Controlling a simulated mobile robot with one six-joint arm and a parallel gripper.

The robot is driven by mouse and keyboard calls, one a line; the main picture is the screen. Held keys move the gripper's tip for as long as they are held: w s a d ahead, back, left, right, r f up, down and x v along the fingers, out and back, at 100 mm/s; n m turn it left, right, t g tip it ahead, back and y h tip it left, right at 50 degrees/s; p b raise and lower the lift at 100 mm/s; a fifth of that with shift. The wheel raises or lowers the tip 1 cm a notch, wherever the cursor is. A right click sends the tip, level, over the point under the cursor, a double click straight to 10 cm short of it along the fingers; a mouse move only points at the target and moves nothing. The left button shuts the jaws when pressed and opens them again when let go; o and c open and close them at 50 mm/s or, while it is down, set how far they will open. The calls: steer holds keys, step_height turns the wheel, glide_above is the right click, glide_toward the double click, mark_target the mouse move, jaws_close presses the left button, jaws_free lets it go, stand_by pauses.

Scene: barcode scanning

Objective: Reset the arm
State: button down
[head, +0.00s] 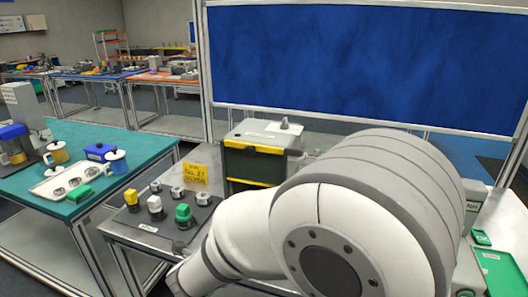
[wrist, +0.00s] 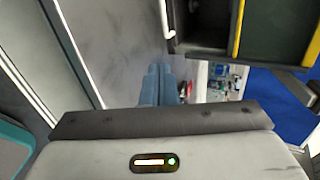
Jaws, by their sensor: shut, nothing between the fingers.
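My arm fills the lower right of the head view, bent over the grey table (head: 150,240). My gripper is not visible in the head view. In the wrist view my gripper (wrist: 160,72) shows its two blue-grey fingers close together, shut with nothing between them. Below the fingers is a blurred grey surface, and they touch nothing that I can make out.
A black and yellow case (head: 252,160) stands behind my arm, and it also shows in the wrist view (wrist: 275,30). A green-topped table (head: 130,135) is farther left. A blue panel (head: 360,65) stands behind.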

steer(key=s+d+r+m+g+h, duration=0.1)
steer(key=s+d+m+g, duration=0.2)
steer(key=d+m, duration=0.7)
steer(key=s+d+r+m+g+h, duration=0.1)
steer(key=s+d+m+g+h, duration=0.15)
steer(key=d+m, duration=0.8)
steer(key=s+d+r+m+g+y, duration=0.1)
steer(key=s+m+y, duration=0.2)
steer(key=m, duration=1.2)
steer(key=s+d+r+m+g+y, duration=0.1)
steer(key=s+m+y, duration=0.3)
steer(key=m, duration=1)
steer(key=s+d+g, duration=0.1)
steer(key=s, duration=0.2)
steer(key=shift+s+r+m, duration=0.2)
steer(key=shift+m, duration=0.15)
steer(key=shift+g, duration=0.25)
